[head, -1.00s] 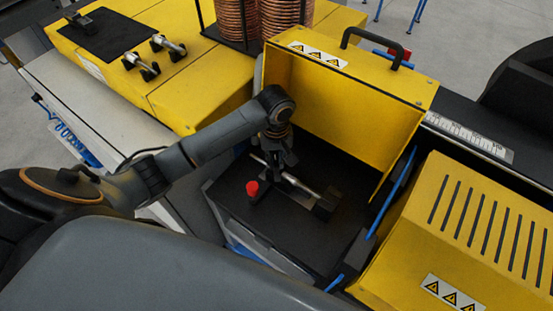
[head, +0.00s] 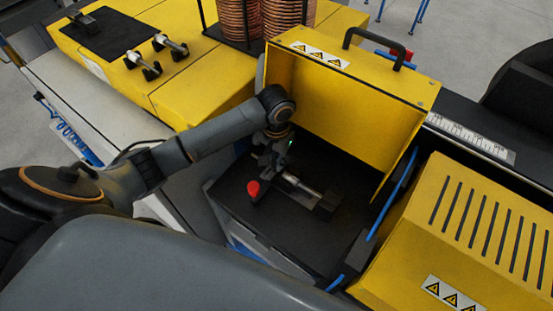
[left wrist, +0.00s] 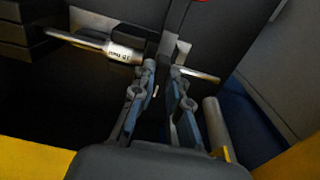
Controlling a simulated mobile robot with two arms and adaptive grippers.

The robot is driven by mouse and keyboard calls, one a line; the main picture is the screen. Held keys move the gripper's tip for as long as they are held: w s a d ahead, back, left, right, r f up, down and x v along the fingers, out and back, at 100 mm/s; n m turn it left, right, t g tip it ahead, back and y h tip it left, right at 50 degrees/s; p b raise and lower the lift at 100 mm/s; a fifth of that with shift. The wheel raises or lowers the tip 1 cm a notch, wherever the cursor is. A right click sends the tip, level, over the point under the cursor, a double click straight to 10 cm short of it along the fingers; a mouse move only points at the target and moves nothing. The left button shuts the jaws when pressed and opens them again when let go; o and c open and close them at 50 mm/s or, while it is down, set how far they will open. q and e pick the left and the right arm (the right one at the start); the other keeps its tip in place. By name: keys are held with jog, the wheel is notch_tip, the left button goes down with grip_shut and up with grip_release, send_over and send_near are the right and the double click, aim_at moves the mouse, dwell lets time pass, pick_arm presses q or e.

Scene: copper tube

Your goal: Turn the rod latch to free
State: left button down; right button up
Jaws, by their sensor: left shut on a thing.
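The rod latch (head: 300,185) is a silvery rod lying in dark brackets on the black bed under the raised yellow cover. My left gripper (head: 273,165) is at the left end of the sleeve in the head view. In the left wrist view its two fingers (left wrist: 164,72) are close together at the rod, shut on part of the latch. The fingers hide the exact contact. My right gripper is not in view.
A red button (head: 253,188) stands on the bed just in front of the gripper. The yellow cover (head: 345,105) rises behind it, and a slotted yellow housing (head: 470,235) is at right. Copper coils (head: 240,22) stand at the back. The front of the bed is clear.

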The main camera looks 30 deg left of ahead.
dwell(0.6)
pick_arm(q)
jog(key=c, duration=1.3)
grip_release()
notch_tip(320, 180, up, 12)
jog(key=shift+s+f, duration=0.1)
